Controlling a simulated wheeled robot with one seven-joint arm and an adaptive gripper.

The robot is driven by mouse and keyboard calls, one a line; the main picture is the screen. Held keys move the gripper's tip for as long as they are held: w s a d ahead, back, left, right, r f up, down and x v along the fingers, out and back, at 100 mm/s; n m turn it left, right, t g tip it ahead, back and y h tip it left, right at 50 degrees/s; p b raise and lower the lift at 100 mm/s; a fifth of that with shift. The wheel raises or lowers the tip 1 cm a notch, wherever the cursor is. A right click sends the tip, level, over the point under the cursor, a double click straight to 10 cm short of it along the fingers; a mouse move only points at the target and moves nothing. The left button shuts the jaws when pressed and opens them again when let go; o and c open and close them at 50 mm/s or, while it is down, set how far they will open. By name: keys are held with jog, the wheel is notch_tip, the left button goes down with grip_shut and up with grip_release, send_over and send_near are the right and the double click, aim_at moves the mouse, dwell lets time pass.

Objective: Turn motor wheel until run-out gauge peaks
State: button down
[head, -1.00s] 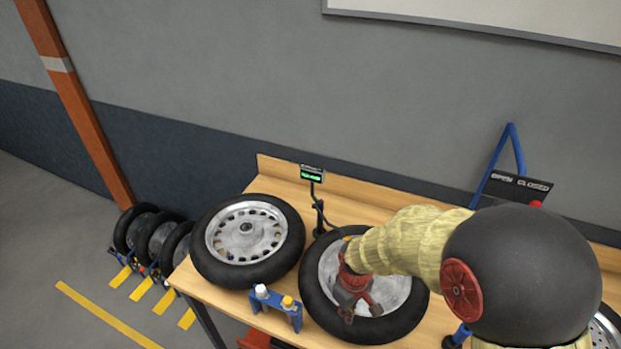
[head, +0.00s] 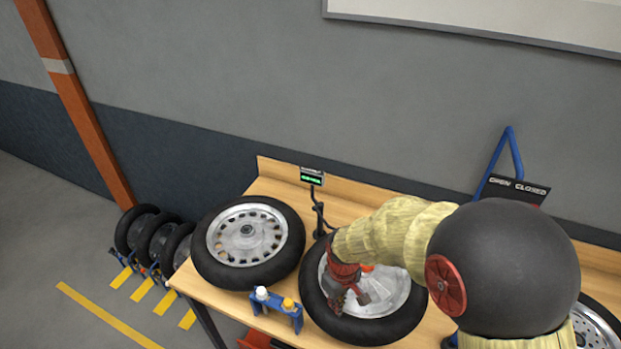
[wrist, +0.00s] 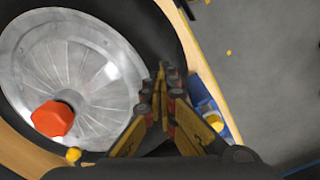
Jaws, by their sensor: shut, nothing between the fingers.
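The motor wheel (head: 388,293), a silver disc hub in a black tyre, lies flat on the wooden bench; its hub also shows in the wrist view (wrist: 85,75). An orange-red piece (wrist: 52,119) sits on the hub. The run-out gauge (head: 311,176) has a small lit green display on a dark stand behind the wheel; its reading is too small to read. My gripper (head: 350,300) is shut and empty, over the wheel's left side in the head view. In the wrist view its fingertips (wrist: 164,75) are together over the tyre; contact cannot be told.
A second wheel with a slotted hub (head: 247,239) lies at the bench's left. A blue holder (head: 277,306) with white and yellow knobs stands at the front edge, close to my gripper. Several wheels (head: 147,238) stand on the floor at left.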

jog(key=shift+r, duration=0.35)
notch_tip(320, 180, up, 5)
jog(key=p, duration=0.3)
jog(key=shift+f, duration=0.1)
dwell(1.2)
